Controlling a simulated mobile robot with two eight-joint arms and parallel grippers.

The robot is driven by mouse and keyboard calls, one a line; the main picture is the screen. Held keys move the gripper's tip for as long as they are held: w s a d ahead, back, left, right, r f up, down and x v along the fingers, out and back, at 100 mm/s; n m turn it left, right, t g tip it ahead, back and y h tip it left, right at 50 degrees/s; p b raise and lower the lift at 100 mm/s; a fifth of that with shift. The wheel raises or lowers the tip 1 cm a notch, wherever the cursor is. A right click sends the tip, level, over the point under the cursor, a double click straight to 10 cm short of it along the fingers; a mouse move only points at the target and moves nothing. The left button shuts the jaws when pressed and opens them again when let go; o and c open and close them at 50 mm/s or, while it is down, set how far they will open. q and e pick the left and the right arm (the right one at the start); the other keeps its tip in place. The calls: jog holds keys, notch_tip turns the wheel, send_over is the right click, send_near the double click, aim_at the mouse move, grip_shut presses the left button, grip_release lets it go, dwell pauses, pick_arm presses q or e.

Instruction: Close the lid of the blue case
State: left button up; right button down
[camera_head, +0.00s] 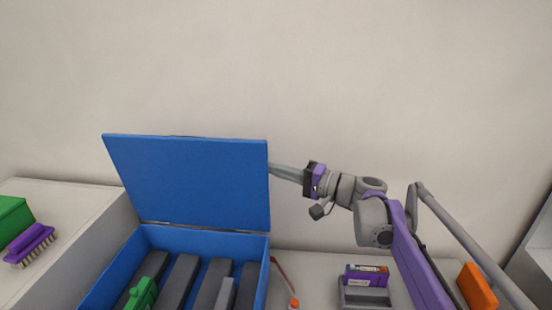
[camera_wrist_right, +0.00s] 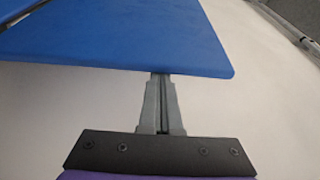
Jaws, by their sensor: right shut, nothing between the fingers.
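The blue case (camera_head: 258,256) stands open at the lower left of the head view, with dark grey blocks inside. Its blue lid (camera_head: 190,180) stands raised at the back, nearly upright. My right gripper (camera_head: 275,169) comes in from the right and is shut, with its fingertips at the lid's right edge. In the right wrist view the lid (camera_wrist_right: 130,40) fills the top left, and the closed fingers (camera_wrist_right: 160,80) reach its near edge, their tips hidden at or behind it. I cannot tell whether they touch it. My left gripper is not in view.
Inside the case lies a green object (camera_head: 142,294). At the left are a purple brush (camera_head: 30,243) and a green box (camera_head: 12,219). Right of the case are a grey holder with a purple item (camera_head: 366,276) and an orange block (camera_head: 477,287). A pale wall stands behind.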

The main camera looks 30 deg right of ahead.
jog(key=s+a+f+n+y, duration=0.1)
jog(key=s+a+f+n, duration=0.25)
jog(key=s, duration=0.25)
jog(key=s+a+f+n+y, duration=0.2)
jog(key=s+a+n, duration=0.2)
jog(key=s+n, duration=0.1)
jog(key=s+a+f+n+g+y+b, duration=0.1)
jog(key=s+a+f+n+b, duration=0.1)
jog(key=f, duration=0.5)
jog(key=s+a+f+n+g+y+b, duration=0.1)
jog(key=s+a+f+n+y+b, duration=0.1)
jog(key=s+f+n+b, duration=0.2)
jog(key=shift+f+n+b, duration=1.2)
jog(key=shift+f+n, duration=0.85)
jog(key=shift+f, duration=0.2)
jog(key=shift+s+a+f, duration=0.1)
jog(key=shift+s, duration=0.05)
